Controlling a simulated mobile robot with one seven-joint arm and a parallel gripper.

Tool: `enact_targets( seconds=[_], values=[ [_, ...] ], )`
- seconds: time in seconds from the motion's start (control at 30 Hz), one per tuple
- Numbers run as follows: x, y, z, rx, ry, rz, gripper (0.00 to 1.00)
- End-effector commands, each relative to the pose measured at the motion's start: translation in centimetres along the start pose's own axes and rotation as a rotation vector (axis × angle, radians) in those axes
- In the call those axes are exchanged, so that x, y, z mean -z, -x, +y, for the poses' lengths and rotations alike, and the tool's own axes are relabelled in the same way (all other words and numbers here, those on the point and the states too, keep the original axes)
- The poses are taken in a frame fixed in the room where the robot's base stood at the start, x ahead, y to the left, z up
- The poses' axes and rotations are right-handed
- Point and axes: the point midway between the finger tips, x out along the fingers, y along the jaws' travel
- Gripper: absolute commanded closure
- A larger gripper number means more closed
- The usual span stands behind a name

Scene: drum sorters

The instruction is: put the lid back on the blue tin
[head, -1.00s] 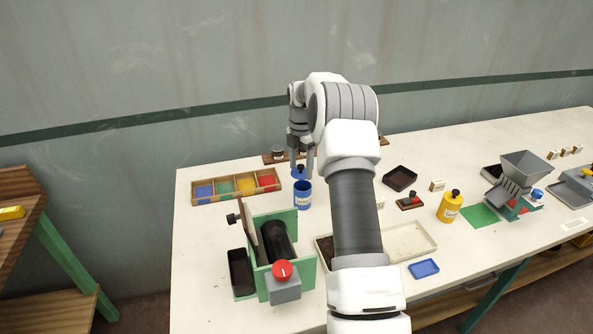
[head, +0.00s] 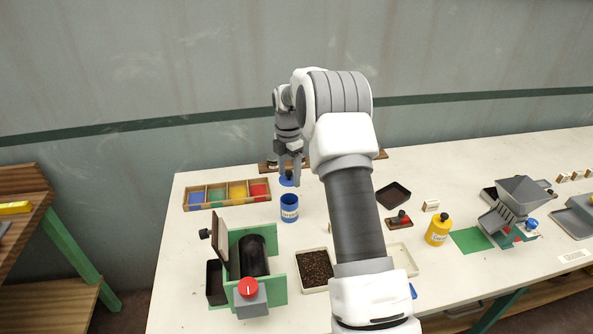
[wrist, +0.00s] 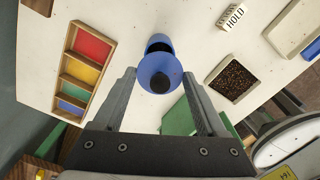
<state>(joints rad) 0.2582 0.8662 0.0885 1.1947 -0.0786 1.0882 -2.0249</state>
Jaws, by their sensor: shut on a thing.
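The blue tin (head: 289,210) stands upright on the white table, open at the top, with a pale label. My gripper (head: 289,174) is shut on the blue lid (head: 287,181) with its black knob. It holds the lid above the tin, apart from it, with a gap between. In the wrist view the lid (wrist: 152,67) lies between the fingers (wrist: 160,82) and covers part of the tin (wrist: 159,42). The tin's dark opening shows beyond the lid's edge.
A green drum machine (head: 238,242) with a red knob stands in front of the tin. A wooden box of coloured compartments (head: 228,206) lies left. A tray of dark grains (head: 300,287) and a yellow tin (head: 438,231) stand right. A wooden rack runs behind.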

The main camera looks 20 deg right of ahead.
Motion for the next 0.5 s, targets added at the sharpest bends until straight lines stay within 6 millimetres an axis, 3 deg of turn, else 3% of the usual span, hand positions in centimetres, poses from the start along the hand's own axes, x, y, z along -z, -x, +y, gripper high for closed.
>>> enact_targets(
  seconds=[0.27,0.5],
  values=[
    [0.2,-0.7,0.0,0.001,0.001,0.0,0.78],
    [0.2,-2.8,0.0,0.002,0.001,0.0,0.78]
  ],
)
